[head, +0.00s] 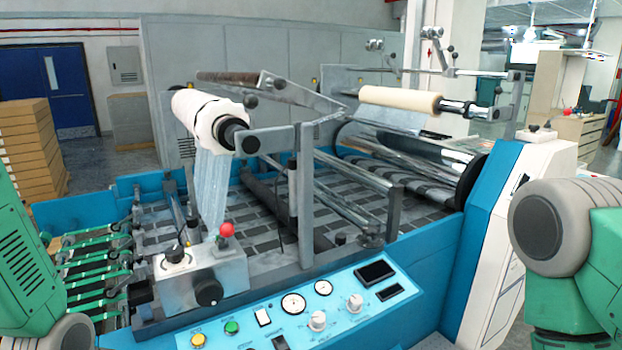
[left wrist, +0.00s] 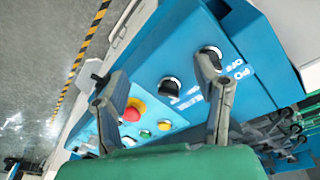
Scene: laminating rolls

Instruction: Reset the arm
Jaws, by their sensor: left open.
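My left gripper (left wrist: 161,75) shows in the left wrist view with its two dark fingers spread well apart and nothing between them. Behind the fingers is a blue control panel with a red button (left wrist: 133,110) and black knobs (left wrist: 170,87). I cannot tell how far the fingers are from the panel. In the head view, green parts of my arms show at the left and right edges. Neither gripper is visible there.
The laminating machine's blue front panel (head: 378,327) fills the near middle. A white film roll (head: 196,112) and a cream roll (head: 400,99) sit above its bed. A grey box with a red knob (head: 227,230) stands at its left. Stacked brown boards (head: 30,145) stand far left.

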